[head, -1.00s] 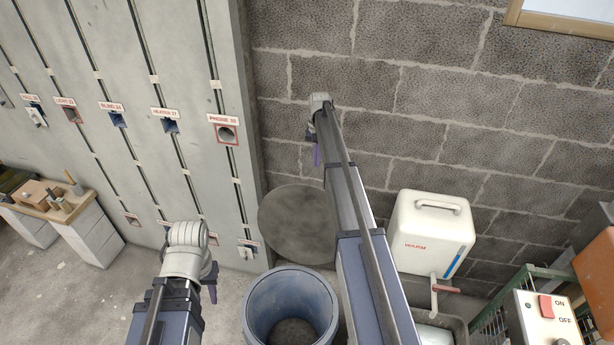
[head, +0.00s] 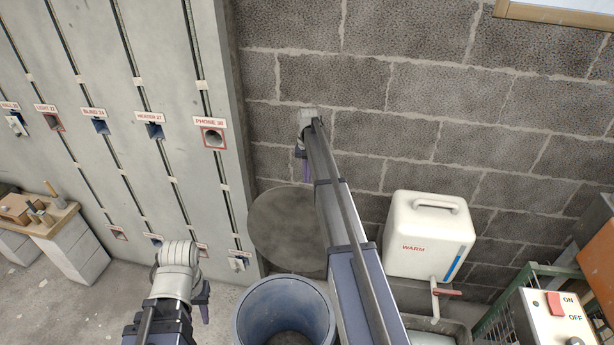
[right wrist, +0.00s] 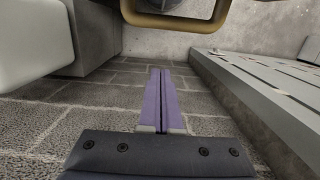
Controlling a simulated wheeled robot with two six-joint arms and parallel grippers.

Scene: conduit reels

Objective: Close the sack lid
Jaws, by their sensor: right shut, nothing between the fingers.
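A round dark grey disc (head: 283,230), which looks like the lid, stands raised behind a blue round bin (head: 250,318), close to the block wall. The bin's open top shows a dark inside. My right arm reaches past the bin and covers the disc's right edge. My right gripper (head: 304,168) is above the disc in the head view, by the wall, fingers shut and empty. Its purple fingers lie together in the right wrist view (right wrist: 162,95). My left gripper (head: 204,302) hangs left of the bin; its fingers are too small to tell open or shut.
A white water container (head: 425,235) stands right of my right arm over a basin. A switch box (head: 550,320) is at lower right. A concrete panel with labelled sockets (head: 180,60) stands on the left. A tan loop (right wrist: 180,22) crosses the top of the right wrist view.

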